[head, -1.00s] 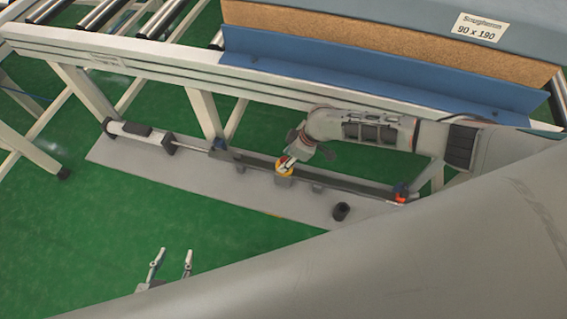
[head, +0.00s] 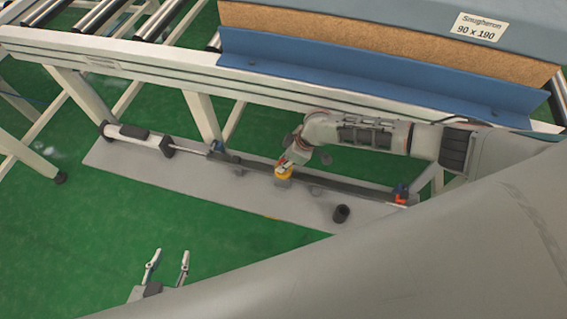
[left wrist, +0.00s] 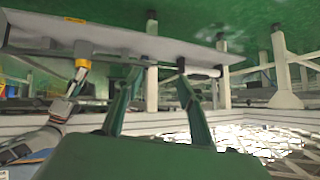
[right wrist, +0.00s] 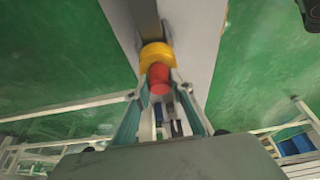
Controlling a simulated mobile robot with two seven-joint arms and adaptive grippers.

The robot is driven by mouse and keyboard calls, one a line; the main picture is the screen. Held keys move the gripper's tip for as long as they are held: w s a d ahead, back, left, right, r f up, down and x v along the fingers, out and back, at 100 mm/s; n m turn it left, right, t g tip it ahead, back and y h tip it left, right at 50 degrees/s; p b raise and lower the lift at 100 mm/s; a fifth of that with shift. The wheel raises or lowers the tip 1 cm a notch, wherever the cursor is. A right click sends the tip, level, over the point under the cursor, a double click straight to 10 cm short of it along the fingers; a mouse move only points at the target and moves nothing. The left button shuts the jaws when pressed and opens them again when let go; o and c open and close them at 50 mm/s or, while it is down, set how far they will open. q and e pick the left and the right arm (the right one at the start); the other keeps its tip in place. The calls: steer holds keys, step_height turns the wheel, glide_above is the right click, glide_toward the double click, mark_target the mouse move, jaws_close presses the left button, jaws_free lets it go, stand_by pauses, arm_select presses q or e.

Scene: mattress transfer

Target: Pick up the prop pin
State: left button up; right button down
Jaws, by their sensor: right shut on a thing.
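The prop pin appears to be the red, round-ended piece (right wrist: 159,76) standing at a yellow collar (right wrist: 156,55) in the right wrist view. My right gripper (right wrist: 160,84) is shut on it, with a fingertip on each side. In the head view my right gripper (head: 291,161) reaches down to the yellow collar (head: 284,172) on the grey plate, and its fingers largely hide the pin. How deep the pin sits cannot be told. My left gripper (head: 168,257) is open and empty at the lower left, over green floor. Its spread fingers also show in the left wrist view (left wrist: 157,82).
A roller frame with a blue ledge (head: 370,80) and mattress stands behind, above my right arm. Green floor in front is clear.

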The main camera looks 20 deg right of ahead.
steer(key=shift+w+r, duration=0.1)
steer(key=shift+r, duration=0.35)
step_height(320, 180, up, 9)
steer(key=p, duration=0.3)
steer(key=shift+w+r, duration=0.1)
steer(key=shift+r, duration=0.1)
arm_select(q)
steer(key=r+p, duration=0.1)
steer(key=r, duration=0.1)
steer(key=d+r+p, duration=0.1)
steer(key=r+p, duration=0.1)
steer(key=shift+s+d+r, duration=0.1)
steer(key=shift+d+r, duration=0.05)
steer(key=shift+r, duration=0.05)
arm_select(e)
step_height(320, 180, up, 10)
steer(key=shift+f, duration=0.2)
arm_select(q)
steer(key=shift+r, duration=0.1)
step_height(320, 180, up, 9)
steer(key=p, duration=0.9)
steer(key=shift+w+a, duration=0.2)
steer(key=shift+w, duration=0.25)
arm_select(e)
step_height(320, 180, up, 8)
steer(key=shift+f, duration=0.25)
